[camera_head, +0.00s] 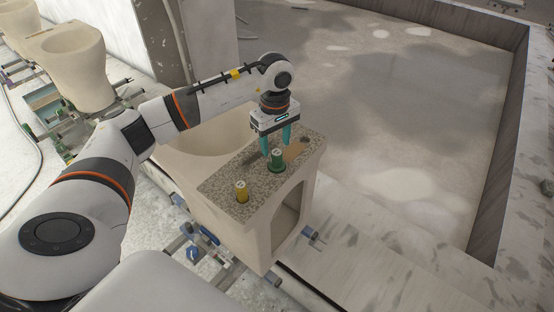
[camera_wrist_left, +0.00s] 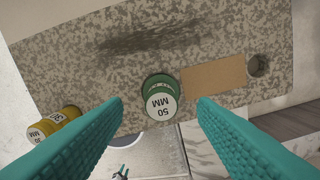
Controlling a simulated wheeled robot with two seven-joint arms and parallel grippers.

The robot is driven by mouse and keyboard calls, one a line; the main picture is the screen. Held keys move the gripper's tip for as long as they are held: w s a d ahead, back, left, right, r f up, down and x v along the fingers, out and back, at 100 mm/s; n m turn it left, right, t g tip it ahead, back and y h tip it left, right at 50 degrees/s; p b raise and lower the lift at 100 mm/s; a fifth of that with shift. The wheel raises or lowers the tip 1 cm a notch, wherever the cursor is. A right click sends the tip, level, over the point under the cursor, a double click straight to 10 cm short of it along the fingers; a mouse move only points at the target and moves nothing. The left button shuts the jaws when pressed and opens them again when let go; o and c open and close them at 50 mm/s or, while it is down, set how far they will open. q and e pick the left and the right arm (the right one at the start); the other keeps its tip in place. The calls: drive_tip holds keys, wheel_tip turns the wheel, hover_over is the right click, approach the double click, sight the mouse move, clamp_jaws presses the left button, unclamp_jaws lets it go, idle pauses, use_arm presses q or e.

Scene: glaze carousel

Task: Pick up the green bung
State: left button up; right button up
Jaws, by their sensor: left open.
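The green bung (camera_head: 276,160) stands on the speckled top (camera_head: 222,189) of a beige ceramic piece. In the left wrist view the green bung (camera_wrist_left: 161,99) has a pale top marked "50 MM" and sits beyond and between my two teal fingers. My left gripper (camera_head: 276,146) is open and points down just above and beside the green bung. In the left wrist view its fingertips (camera_wrist_left: 160,103) are apart, with nothing held. Whether a finger touches the bung cannot be told. My right gripper is not in view.
A yellow bung (camera_head: 242,191) stands on the same top, nearer the front-left corner. A tan rectangle (camera_wrist_left: 213,76) and a round hole (camera_wrist_left: 258,65) lie right of the green bung. Other beige ceramic pieces (camera_head: 72,62) stand at the upper left.

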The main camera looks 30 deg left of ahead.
sight(277, 152)
use_arm(q)
drive_tip(key=f+p, duration=0.2)
drive_tip(key=f, duration=0.2)
drive_tip(key=shift+d+f+p, duration=0.2)
drive_tip(key=shift+p, duration=0.15)
drive_tip(key=shift+f, duration=0.35)
drive_tip(key=shift+c, duration=0.5)
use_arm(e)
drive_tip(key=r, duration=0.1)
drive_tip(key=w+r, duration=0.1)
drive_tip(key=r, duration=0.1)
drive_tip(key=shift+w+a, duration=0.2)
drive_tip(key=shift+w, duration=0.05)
use_arm(q)
drive_tip(key=c, duration=1)
